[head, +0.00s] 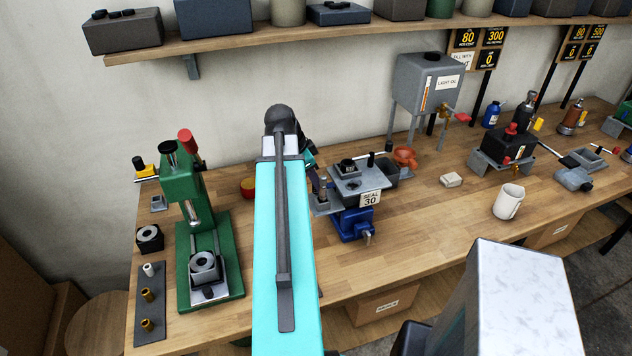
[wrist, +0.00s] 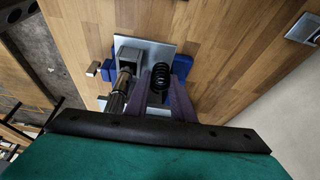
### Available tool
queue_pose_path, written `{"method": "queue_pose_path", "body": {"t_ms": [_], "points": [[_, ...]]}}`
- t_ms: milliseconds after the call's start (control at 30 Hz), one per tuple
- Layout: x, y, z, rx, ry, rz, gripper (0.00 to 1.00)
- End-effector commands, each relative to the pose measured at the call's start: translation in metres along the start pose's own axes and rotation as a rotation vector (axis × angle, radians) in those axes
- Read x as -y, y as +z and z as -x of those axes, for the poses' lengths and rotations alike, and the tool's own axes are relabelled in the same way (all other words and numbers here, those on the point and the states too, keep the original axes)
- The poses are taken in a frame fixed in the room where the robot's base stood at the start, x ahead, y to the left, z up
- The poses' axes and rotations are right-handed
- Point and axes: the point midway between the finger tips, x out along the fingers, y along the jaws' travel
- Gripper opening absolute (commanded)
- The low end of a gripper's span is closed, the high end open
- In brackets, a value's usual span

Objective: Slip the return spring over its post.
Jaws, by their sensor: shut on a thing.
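The black return spring (wrist: 161,76) shows in the wrist view between the two purplish fingers of my gripper (wrist: 160,90). My gripper is shut on it, above a grey plate (wrist: 152,50). In the head view the plate (head: 377,178) is on a blue vise (head: 354,222), with dark round parts and a short dark upright pin (head: 371,158) on top. A metal cylinder (wrist: 121,88) stands left of the spring in the wrist view. I cannot tell which upright is the spring's post. My arm hides the gripper and the spring in the head view.
A green press (head: 190,195) and a dark parts mat (head: 151,302) are at left. A grey oil tank (head: 428,85) stands behind right. A white mug (head: 508,201) and a pale block (head: 451,180) are on the bench at right. A shelf (head: 330,33) runs above.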

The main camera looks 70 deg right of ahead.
Motion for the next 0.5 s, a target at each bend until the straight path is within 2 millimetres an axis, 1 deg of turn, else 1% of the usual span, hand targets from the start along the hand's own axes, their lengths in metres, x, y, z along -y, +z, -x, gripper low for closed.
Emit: {"method": "queue_pose_path", "body": {"t_ms": [500], "points": [[-0.0001,0.0015,-0.0044,0.0,0.0,0.0,0.01]]}}
